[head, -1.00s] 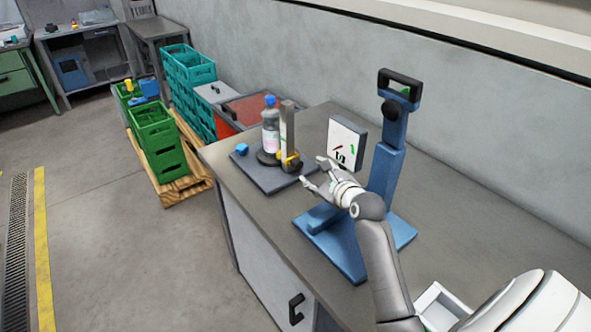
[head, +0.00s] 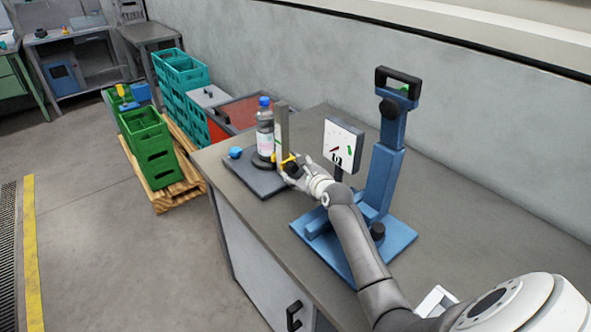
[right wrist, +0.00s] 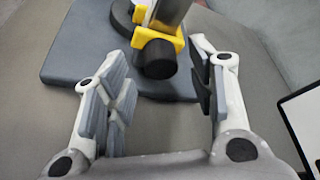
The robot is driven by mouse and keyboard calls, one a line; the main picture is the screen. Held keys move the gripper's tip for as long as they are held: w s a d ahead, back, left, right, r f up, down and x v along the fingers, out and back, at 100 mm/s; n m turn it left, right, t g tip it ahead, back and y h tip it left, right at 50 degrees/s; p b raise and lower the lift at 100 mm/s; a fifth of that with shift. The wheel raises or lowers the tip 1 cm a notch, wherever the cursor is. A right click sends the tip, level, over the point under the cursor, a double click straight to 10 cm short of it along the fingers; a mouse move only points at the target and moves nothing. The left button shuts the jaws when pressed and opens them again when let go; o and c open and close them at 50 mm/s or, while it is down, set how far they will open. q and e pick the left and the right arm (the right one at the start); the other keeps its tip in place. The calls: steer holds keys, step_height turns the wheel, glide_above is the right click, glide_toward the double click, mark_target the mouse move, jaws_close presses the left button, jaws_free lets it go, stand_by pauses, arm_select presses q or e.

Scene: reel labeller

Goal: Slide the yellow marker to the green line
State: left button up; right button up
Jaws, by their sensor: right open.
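The yellow marker (head: 286,159) sits low on the grey upright post (head: 281,125) of the reel labeller, with a black knob on its near side. In the right wrist view the yellow marker (right wrist: 178,38) is around the post, and its black knob (right wrist: 157,60) points at me. My right gripper (head: 294,172) is open at the marker. In the right wrist view the open fingers (right wrist: 160,95) stand on either side of the knob's near end, apart from it. A green mark shows on the post, small and partly hidden by the angle. My left gripper is out of view.
A bottle with a blue cap (head: 264,130) stands beside the post on the dark base plate (head: 240,178), with a blue block (head: 236,152) near. A white dial (head: 342,142) and a blue stand (head: 380,175) are at the right. Crates (head: 150,150) stand beyond the table.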

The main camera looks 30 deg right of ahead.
steer(key=shift+x, duration=0.85)
steer(key=shift+c, duration=0.2)
steer(key=shift+r, duration=0.1)
jaws_close()
